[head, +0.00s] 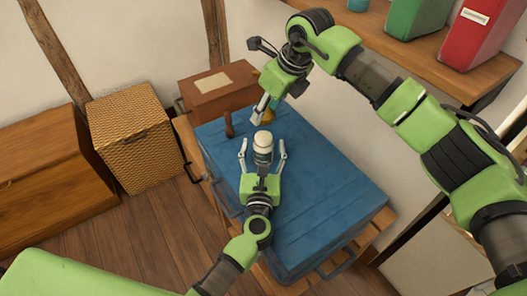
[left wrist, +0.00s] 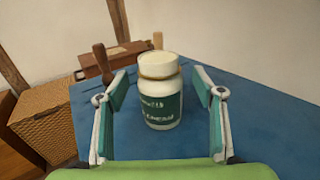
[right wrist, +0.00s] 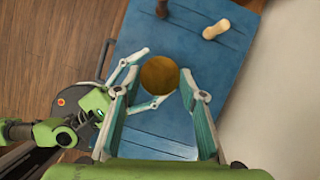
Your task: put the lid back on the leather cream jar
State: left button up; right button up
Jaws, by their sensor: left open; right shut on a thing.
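The leather cream jar (head: 263,156) stands upright on the blue top, with a white body and a dark green label. In the left wrist view the jar (left wrist: 160,108) shows a pale, uncovered-looking top. My left gripper (head: 263,150) is open, its fingers on either side of the jar with gaps at both sides. My right gripper (head: 262,112) is shut on the round golden-brown lid (right wrist: 159,75), beyond and above the jar in the head view. In the right wrist view the lid hides the jar.
A brown wooden box (head: 215,93) stands at the back of the blue chest (head: 325,190). A pale wooden piece (right wrist: 216,29) lies farther along the chest. A wicker basket (head: 135,140) is left of it. A shelf with binders (head: 480,30) is upper right.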

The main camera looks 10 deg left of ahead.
pick_arm(q)
jog(key=shift+w+a, duration=0.2)
jog(key=shift+w, duration=0.8)
jog(key=c, duration=1.7)
pick_arm(e)
send_over(263, 136)
jog(key=d, duration=0.1)
jog(key=shift+s+f, duration=0.15)
jog(key=shift+f, duration=1.05)
jog(key=shift+s+f, duration=0.15)
jog(key=shift+f, duration=1.05)
jog(key=shift+f, duration=0.1)
jog(key=shift+f, duration=0.8)
pick_arm(q)
grip_shut()
pick_arm(e)
jog(key=shift+f, duration=0.6)
